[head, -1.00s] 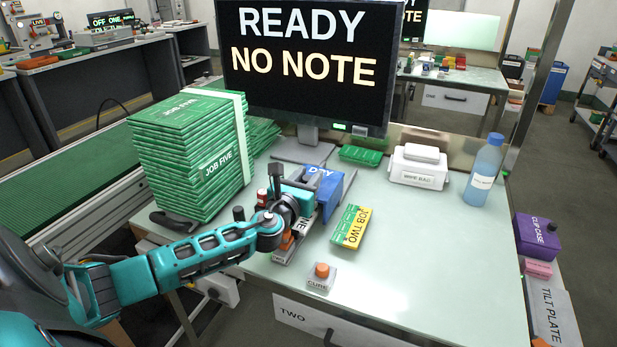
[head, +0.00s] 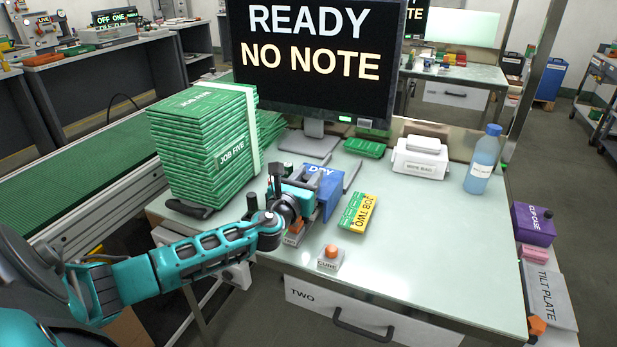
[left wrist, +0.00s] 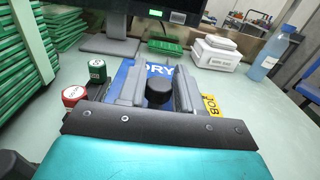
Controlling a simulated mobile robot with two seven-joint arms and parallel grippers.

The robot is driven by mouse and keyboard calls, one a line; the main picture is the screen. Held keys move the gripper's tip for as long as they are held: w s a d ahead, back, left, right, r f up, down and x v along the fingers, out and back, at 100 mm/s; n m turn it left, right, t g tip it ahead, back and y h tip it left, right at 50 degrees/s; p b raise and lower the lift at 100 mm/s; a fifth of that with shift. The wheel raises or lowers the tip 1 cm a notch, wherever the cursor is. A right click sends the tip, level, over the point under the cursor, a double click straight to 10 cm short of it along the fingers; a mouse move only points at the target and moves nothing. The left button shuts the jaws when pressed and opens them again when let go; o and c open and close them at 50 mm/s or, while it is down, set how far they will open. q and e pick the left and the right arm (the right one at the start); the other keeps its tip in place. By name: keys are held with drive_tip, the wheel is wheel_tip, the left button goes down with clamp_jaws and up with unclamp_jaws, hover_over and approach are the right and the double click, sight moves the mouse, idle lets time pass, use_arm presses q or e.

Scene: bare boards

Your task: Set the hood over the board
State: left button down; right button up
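The hood (head: 324,181) is blue with DRY on it and a black knob, and stands toward the left of the bench. My left gripper (head: 300,192) is at the hood. In the left wrist view its fingers (left wrist: 158,88) lie on either side of the black knob, close against it, with the blue hood (left wrist: 127,72) beyond. Whether the hood is lifted is hard to tell. A green and yellow JOB TWO piece (head: 358,212) lies flat just right of the hood. A grey piece with orange (head: 294,229) shows partly under my gripper. No board shows under the hood. My right gripper is out of view.
A CURE button box (head: 330,260) stands near the front edge. A tall green JOB FIVE stack (head: 203,145) is at left, the monitor (head: 315,60) behind. Red-capped (left wrist: 73,95) and green-capped (left wrist: 97,70) containers stand close left of the fingers.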

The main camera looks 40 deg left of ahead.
use_arm(q)
drive_tip(key=c, duration=1.1)
unclamp_jaws()
drive_tip(key=shift+s+d+f, duration=0.1)
drive_tip(key=shift+s+f, duration=0.05)
drive_tip(key=shift+s, duration=0.05)
drive_tip(key=shift+o, duration=0.6)
drive_tip(key=shift+s, duration=0.1)
drive_tip(key=shift+o, duration=0.7)
drive_tip(key=v, duration=1.2)
drive_tip(key=shift+s, duration=0.4)
